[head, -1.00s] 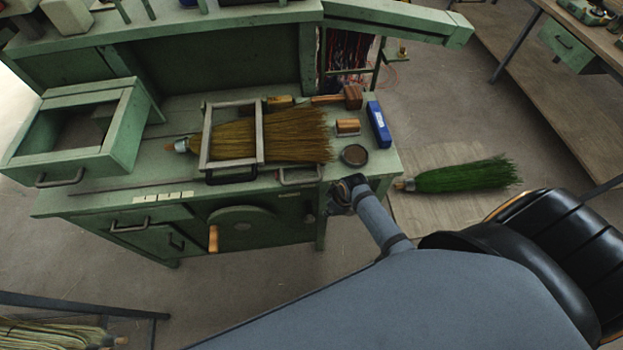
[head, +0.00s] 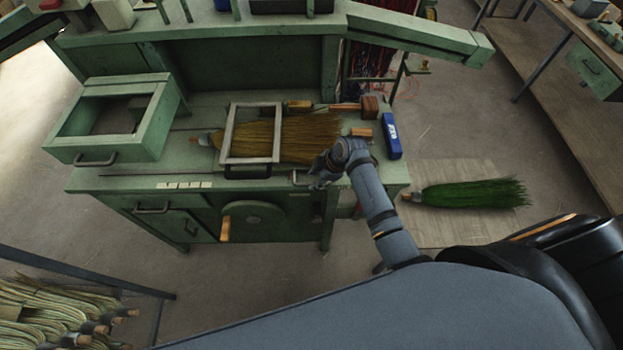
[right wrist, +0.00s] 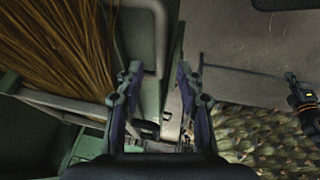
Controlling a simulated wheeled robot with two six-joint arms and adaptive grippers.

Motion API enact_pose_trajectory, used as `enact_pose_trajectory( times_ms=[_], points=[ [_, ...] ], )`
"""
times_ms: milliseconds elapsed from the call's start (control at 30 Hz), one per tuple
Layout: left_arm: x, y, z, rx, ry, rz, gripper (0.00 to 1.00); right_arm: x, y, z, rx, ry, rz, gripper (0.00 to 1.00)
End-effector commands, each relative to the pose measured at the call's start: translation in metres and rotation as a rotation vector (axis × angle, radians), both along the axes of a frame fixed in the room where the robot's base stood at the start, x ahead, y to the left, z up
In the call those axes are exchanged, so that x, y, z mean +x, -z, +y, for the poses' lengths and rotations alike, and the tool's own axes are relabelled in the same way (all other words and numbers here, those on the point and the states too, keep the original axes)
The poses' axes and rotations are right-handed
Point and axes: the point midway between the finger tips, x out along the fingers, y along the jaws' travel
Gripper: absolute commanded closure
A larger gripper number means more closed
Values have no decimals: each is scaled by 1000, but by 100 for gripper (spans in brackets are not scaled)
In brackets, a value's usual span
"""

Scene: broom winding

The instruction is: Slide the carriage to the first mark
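The likely carriage is a pale rectangular frame (head: 229,135) with a dark front handle (head: 248,172). It stands on the green bench (head: 120,182) around a straw broom (head: 305,138), whose bristles show in the right wrist view (right wrist: 62,38). Small pale plates (head: 184,185), possibly the marks, lie along the bench's front edge, left of the frame. My right gripper (head: 322,175) is over the bench's front right, right of the frame and apart from it. In the right wrist view its two fingers (right wrist: 158,90) are spread with nothing between them. My left gripper is out of view.
A green open box (head: 72,152) stands at the bench's left. A blue block (head: 391,136) and wooden-handled tools (head: 369,106) lie at the right. A green broom (head: 470,193) lies right of the bench.

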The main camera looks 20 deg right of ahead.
Motion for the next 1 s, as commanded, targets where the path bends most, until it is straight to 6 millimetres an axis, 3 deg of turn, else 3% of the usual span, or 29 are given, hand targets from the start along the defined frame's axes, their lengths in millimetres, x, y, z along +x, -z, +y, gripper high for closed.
enact_pose_trajectory(
  times_ms=[200, 500, 800, 1000],
  points=[
    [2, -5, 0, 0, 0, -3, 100, 8, 25, 9, 0, 1, 0, 63],
    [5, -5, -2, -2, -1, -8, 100, 9, 29, 10, 0, 1, -1, 63],
    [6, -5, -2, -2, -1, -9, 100, 8, 29, 10, -1, 1, 0, 100],
    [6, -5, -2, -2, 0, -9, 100, 8, 29, 10, -1, 1, 0, 100]
  ],
)
